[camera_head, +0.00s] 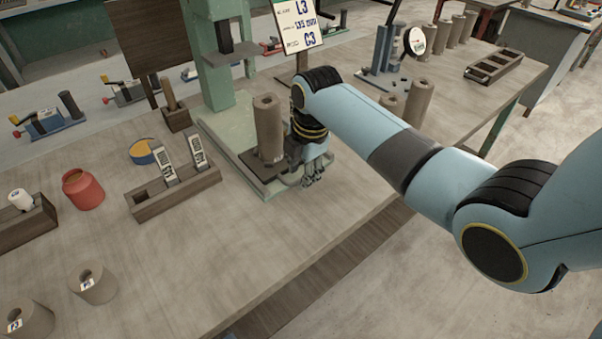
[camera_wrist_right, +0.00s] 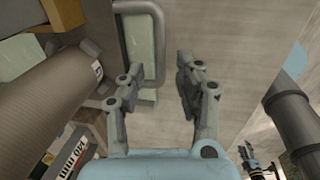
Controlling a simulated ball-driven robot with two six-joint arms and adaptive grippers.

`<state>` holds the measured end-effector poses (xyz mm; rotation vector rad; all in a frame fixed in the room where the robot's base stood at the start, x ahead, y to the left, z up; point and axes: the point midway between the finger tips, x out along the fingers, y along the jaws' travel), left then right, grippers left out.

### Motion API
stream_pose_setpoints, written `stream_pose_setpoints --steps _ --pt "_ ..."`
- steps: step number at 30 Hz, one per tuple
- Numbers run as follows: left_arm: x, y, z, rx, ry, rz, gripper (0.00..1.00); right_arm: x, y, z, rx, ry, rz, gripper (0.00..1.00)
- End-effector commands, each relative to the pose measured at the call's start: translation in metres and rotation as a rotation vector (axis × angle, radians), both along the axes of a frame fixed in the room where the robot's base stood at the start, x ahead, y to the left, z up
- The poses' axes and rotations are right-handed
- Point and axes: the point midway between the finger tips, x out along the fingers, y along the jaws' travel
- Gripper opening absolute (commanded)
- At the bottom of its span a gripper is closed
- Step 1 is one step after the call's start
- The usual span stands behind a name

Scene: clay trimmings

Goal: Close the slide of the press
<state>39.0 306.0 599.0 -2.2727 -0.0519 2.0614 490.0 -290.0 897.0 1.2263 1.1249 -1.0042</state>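The press (camera_head: 212,70) is a green frame on a pale green base at the table's back middle. Its slide (camera_head: 249,160) is a dark plate on the base, out in front of the upright, with a tall brown clay cylinder (camera_head: 268,130) standing on it. My right gripper (camera_head: 314,172) is at the slide's front right side. In the right wrist view my right gripper (camera_wrist_right: 160,72) is open, with a grey bent-bar handle (camera_wrist_right: 158,45) between or just beyond its fingertips; I cannot tell whether they touch. The cylinder (camera_wrist_right: 55,85) lies to the left there. My left gripper is not in view.
Left of the press stand a wooden rack (camera_head: 178,192) with two labelled tools, a red jar (camera_head: 83,190) and a yellow-blue bowl (camera_head: 141,151). Short clay cylinders (camera_head: 94,284) are at front left. Other cylinders (camera_head: 418,102) stand behind my right arm. The front middle of the table is clear.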

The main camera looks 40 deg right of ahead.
Motion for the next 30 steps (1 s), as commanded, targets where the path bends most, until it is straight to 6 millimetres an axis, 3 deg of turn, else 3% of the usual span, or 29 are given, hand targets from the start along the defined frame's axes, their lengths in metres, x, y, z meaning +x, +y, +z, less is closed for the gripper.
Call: stream_pose_setpoints --steps 11,20,30 --pt "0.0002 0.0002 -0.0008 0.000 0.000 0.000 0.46 0.0016 0.0004 -0.0099 0.000 0.000 0.000 0.34" --pt "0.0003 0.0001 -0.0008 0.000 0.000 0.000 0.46 0.0014 0.0001 -0.0098 0.000 0.000 0.000 0.00" --pt "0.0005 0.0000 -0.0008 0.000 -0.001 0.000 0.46 0.0013 0.0000 -0.0097 0.000 0.000 0.000 0.00"
